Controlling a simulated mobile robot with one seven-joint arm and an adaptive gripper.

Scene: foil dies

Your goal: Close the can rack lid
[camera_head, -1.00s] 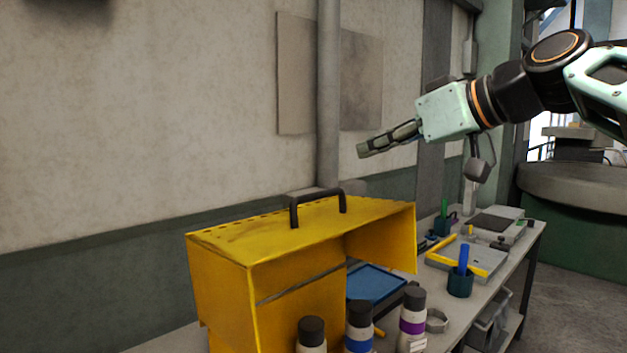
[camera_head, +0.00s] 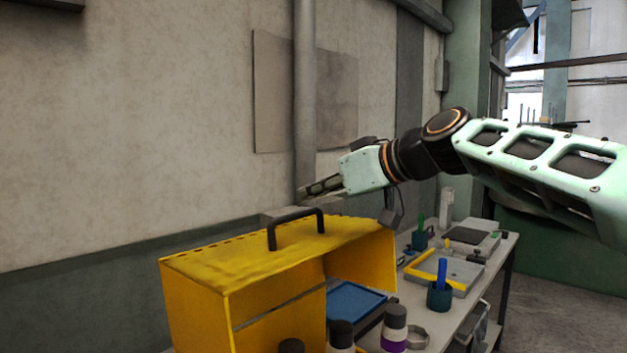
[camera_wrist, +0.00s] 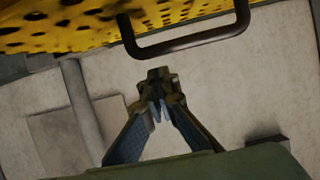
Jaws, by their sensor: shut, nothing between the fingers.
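The can rack is a yellow box (camera_head: 190,312) at the lower middle of the head view, on the workbench. Its yellow lid (camera_head: 230,255) stands raised at the top, with an open gap under its right part. A dark handle (camera_head: 272,232) arches over the lid. The perforated lid (camera_wrist: 70,28) and the handle (camera_wrist: 190,42) also show at the top of the wrist view. My gripper (camera_head: 304,193) is just behind and above the handle in the head view, apart from it. Its fingers (camera_wrist: 160,80) are shut and empty.
Several capped bottles (camera_head: 394,330) stand in front of the rack. A blue tray (camera_head: 352,303) shows beyond its opening. To the right are a cup with a blue item (camera_head: 440,295) and a yellow-edged tray (camera_head: 455,272). A wall pipe (camera_head: 305,90) rises behind.

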